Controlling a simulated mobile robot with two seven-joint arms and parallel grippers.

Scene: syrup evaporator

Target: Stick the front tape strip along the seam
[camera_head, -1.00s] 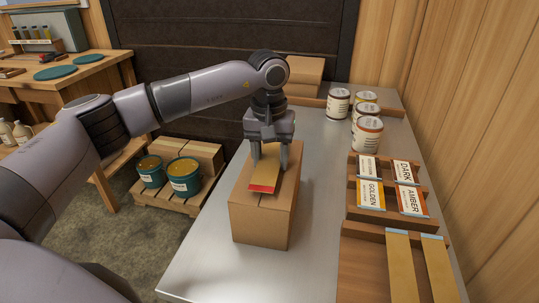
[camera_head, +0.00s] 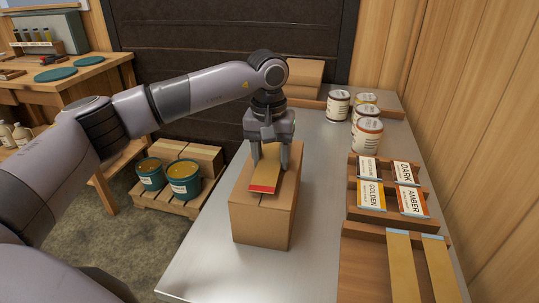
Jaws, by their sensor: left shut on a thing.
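A closed cardboard box (camera_head: 262,222) stands on the metal table, with a seam across its top. A tan tape strip (camera_head: 266,177) with a red end lies at the top of the box, its red end toward the near side. My left gripper (camera_head: 270,160) points down over the box top and is shut on the tape strip, one finger on each side of it. I cannot tell whether the strip touches the cardboard all along. My right gripper is not in view.
Two more tape strips (camera_head: 406,265) lie on a wooden board (camera_head: 365,270) at the near right. A wooden label rack (camera_head: 388,192) holds label cards behind them. Several cans (camera_head: 367,137) stand at the back right. The metal table (camera_head: 318,180) is clear between box and rack.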

